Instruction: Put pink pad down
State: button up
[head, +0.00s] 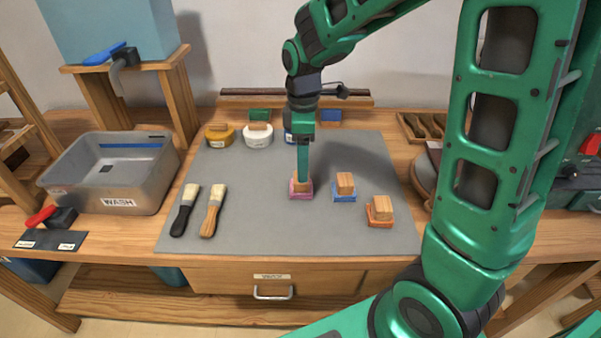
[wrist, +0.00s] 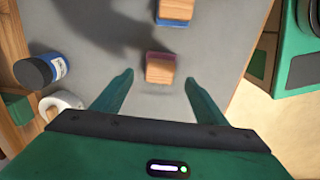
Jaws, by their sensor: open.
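My gripper (head: 303,172) points down at the pad's wooden handle in the head view. In the wrist view my gripper (wrist: 158,78) has its fingers spread apart, with a visible gap on both sides of the handle.
A blue pad (head: 344,196) and an orange pad (head: 380,221) stand to the right on the mat. Two brushes (head: 212,210) lie left. A grey wash tub (head: 78,193) is at far left. The mat's front middle is clear.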

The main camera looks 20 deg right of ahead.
jog(key=shift+r, duration=2.55)
jog(key=s+d+r+m, duration=0.2)
jog(key=s+d+m, duration=0.7)
jog(key=s+d, duration=0.25)
jog(key=s+d+f+m, duration=0.1)
jog(key=s+d+m, duration=0.1)
jog(key=s+m, duration=0.3)
jog(key=s+d+f+m, duration=0.1)
jog(key=s+d+m, duration=0.2)
jog(key=s+m, duration=0.2)
jog(key=s, duration=0.3)
jog(key=shift+s+d+m, duration=0.25)
jog(key=shift+s+m, duration=0.15)
jog(key=shift+w+f, duration=0.3)
jog(key=shift+w, duration=0.35)
